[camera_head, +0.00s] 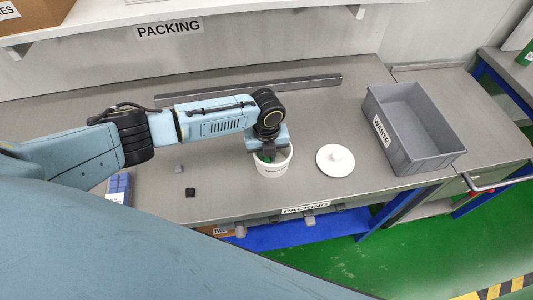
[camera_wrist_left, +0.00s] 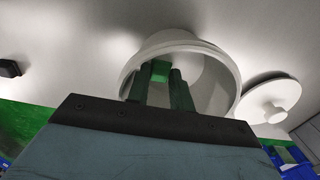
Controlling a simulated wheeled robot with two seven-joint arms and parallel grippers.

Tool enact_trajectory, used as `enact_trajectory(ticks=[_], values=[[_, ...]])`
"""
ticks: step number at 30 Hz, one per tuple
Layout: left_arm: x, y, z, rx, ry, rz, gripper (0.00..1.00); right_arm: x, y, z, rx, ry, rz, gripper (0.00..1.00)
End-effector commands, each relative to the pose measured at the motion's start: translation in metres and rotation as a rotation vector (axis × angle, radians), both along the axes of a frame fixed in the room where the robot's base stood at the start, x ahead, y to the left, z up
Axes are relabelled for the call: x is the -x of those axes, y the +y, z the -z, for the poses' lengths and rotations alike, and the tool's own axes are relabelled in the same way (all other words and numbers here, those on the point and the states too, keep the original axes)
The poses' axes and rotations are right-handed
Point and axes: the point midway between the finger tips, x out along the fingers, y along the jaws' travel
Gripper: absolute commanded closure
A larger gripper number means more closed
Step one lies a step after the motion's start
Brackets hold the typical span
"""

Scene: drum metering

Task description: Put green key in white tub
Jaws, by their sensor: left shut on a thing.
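The white tub (camera_head: 273,169) stands upright on the bench, open at the top. Its rim and inside also show in the left wrist view (camera_wrist_left: 222,80). My left gripper (camera_head: 270,154) points down over the tub's mouth. In the left wrist view its fingers (camera_wrist_left: 160,88) reach inside the rim. They are shut on the green key (camera_wrist_left: 160,70), a bright green piece between the fingertips. The rest of the key is hidden by the fingers, and I cannot tell whether it touches the tub. My right gripper is not in view.
A white knobbed lid (camera_head: 335,162) lies right of the tub. A grey waste bin (camera_head: 433,163) stands further right. A small black block (camera_head: 190,192) and a grey block (camera_head: 179,169) lie to the left. A long dark bar (camera_head: 290,84) lies behind the arm.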

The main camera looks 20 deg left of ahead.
Motion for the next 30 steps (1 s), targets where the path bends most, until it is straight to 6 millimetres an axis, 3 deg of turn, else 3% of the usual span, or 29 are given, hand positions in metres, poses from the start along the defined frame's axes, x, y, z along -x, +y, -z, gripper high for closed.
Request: enact_trajectory(ticks=[11,12,17,30], values=[[0.0001,-0.0001,0.0026,0.0,0.0,0.0,0.99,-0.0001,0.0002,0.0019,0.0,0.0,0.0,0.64],[0.0,0.0,0.0026,0.0,0.0,0.0,0.74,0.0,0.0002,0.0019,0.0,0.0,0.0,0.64],[0.0,0.0,0.0025,0.0,0.0,0.0,0.53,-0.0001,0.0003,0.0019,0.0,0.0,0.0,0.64],[0.0,0.0001,0.0025,0.0,0.0,0.0,0.52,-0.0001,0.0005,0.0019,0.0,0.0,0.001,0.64]])
